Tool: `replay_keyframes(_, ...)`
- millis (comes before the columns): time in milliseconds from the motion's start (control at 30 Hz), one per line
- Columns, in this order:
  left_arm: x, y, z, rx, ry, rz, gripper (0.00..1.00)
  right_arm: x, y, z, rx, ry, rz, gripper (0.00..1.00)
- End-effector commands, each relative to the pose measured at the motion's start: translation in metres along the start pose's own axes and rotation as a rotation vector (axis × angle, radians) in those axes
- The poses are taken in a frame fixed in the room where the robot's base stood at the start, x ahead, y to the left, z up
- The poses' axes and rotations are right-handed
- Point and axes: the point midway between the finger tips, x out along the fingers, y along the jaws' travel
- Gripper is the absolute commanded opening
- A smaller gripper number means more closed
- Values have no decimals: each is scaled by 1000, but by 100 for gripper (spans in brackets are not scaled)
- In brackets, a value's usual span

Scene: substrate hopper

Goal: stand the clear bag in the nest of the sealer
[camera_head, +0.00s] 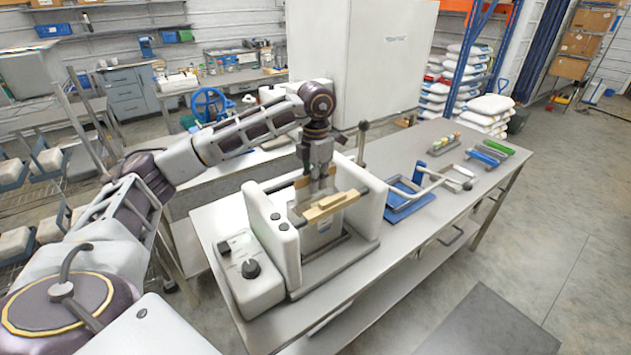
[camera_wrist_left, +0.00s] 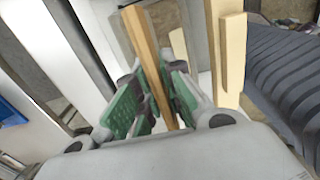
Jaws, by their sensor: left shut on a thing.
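The sealer (camera_head: 285,255) stands on the near bench, with two white uprights and a pale wooden bar (camera_head: 333,206) across its front. The bar also shows in the left wrist view (camera_wrist_left: 232,60). My left gripper (camera_head: 320,188) points down between the uprights, behind the bar. In the left wrist view its green-padded fingers (camera_wrist_left: 150,98) are shut on a wooden strip (camera_wrist_left: 146,50), which looks like the top edge of the clear bag (camera_head: 323,238). The bag hangs upright below, partly hidden by the bar. Whether its bottom touches the nest cannot be told. My right gripper is out of view.
A control box (camera_head: 250,275) with a black knob sits at the sealer's left. A blue tray (camera_head: 408,200) with a lever frame stands to the right, then green and blue items (camera_head: 488,152). The bench between them is narrow but clear. A tall white cabinet (camera_head: 360,60) stands behind.

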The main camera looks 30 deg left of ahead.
Motion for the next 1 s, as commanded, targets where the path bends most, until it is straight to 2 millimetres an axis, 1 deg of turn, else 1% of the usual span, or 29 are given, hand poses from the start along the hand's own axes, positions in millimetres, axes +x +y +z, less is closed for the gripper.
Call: replay_keyframes(1000,6,0,1,0,-5,1,0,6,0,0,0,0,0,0)
